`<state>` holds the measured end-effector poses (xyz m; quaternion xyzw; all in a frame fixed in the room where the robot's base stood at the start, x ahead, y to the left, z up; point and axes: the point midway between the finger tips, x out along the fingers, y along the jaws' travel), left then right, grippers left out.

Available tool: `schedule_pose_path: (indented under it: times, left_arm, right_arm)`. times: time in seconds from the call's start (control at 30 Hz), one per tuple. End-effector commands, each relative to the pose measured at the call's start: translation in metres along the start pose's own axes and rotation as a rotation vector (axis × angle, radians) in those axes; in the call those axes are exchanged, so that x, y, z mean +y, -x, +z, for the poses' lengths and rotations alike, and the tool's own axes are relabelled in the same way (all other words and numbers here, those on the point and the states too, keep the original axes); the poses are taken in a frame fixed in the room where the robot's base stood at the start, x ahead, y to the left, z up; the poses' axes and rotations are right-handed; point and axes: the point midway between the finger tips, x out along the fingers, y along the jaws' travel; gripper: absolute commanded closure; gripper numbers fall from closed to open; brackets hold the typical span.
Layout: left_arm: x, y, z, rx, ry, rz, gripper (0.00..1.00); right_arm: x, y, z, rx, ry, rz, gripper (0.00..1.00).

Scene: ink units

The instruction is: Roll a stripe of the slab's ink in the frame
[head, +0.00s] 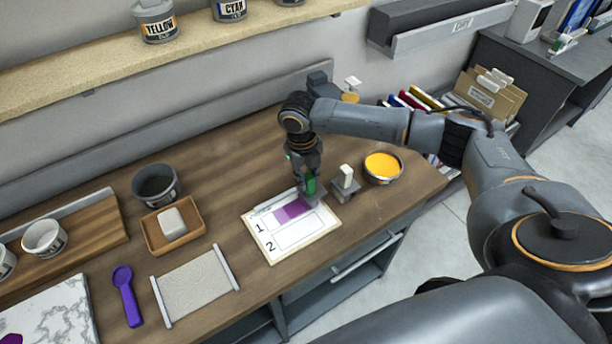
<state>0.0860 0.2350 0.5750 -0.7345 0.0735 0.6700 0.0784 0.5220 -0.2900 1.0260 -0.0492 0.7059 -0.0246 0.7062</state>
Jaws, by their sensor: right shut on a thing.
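My right gripper (305,166) is shut on the green handle of a roller (310,185), over the upper right part of a white card (262,236). The card has two outlined frames marked 1 and 2. A purple stripe (290,211) lies in frame 1, with a lighter part at its left. Frame 2 (300,234) is blank. The roller's drum is mostly hidden, so I cannot tell whether it touches the card. The white marbled slab (60,312) is at the lower left, with a dark purple ink patch (12,339) at its cut-off edge. My left gripper is out of view.
A small block with a white knob (346,177) and an open tin of yellow-orange ink (382,166) stand right of the card. A purple spoon (126,296), a grey mesh mat (195,287), a wooden tray with a white block (172,222) and a dark pot (156,185) lie left.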

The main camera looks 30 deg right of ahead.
Motion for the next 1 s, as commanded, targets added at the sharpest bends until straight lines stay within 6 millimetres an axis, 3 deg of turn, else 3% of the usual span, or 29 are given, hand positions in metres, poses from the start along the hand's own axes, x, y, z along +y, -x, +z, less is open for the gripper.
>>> schedule_pose_path:
  times: [1.0]
  left_arm:
    - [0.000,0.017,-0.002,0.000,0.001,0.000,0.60]
  right_arm:
    - [0.055,0.004,0.002,-0.005,0.000,0.000,1.00]
